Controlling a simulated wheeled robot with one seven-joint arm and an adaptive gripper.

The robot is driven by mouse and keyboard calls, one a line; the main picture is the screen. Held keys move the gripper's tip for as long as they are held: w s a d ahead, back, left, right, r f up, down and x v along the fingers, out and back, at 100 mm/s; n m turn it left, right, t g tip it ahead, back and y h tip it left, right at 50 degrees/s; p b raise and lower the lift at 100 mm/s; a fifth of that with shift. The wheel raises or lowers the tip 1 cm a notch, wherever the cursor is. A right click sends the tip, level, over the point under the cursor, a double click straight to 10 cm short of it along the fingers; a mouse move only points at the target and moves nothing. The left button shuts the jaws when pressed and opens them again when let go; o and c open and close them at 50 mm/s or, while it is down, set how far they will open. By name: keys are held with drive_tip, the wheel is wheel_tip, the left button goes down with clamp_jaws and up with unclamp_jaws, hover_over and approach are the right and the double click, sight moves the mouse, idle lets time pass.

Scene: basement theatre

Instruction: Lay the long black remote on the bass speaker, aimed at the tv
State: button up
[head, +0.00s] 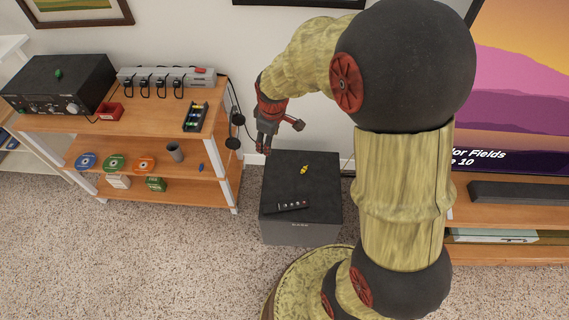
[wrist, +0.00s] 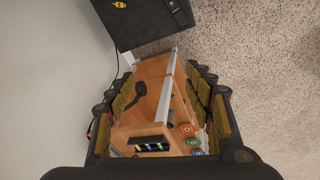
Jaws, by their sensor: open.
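The long black remote (head: 288,207) lies flat on top of the bass speaker (head: 320,232), near its front edge. It runs roughly left to right, its right end slightly farther back, roughly toward the tv side; which end is its front I cannot tell. The tv (head: 525,75) stands at the right, partly behind my arm. My gripper (head: 264,143) is open and empty, up and left of the speaker, apart from the remote. In the wrist view, the open fingers (wrist: 160,88) frame the wooden shelf, and the speaker (wrist: 150,30) shows at the top.
A small yellow object (head: 305,169) sits on the speaker behind the remote. A wooden shelf (head: 60,122) at left holds an amplifier (head: 58,85), a power strip (head: 165,76), a black tray (head: 195,117) and discs. A black soundbar (head: 520,193) is below the tv. Carpet in front is clear.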

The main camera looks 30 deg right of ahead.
drive_tip(key=s+a+r+m+t, duration=0.2)
drive_tip(key=s+a+r+m, duration=0.25)
drive_tip(key=s+r, duration=0.75)
drive_tip(key=s+a+r+m, duration=0.3)
drive_tip(key=s+r, duration=0.4)
drive_tip(key=s, duration=0.3)
drive_tip(key=shift+s+r+t, duration=0.15)
drive_tip(key=shift+r+t, duration=0.05)
drive_tip(key=shift+t, duration=0.2)
drive_tip(key=shift+c, duration=0.8)
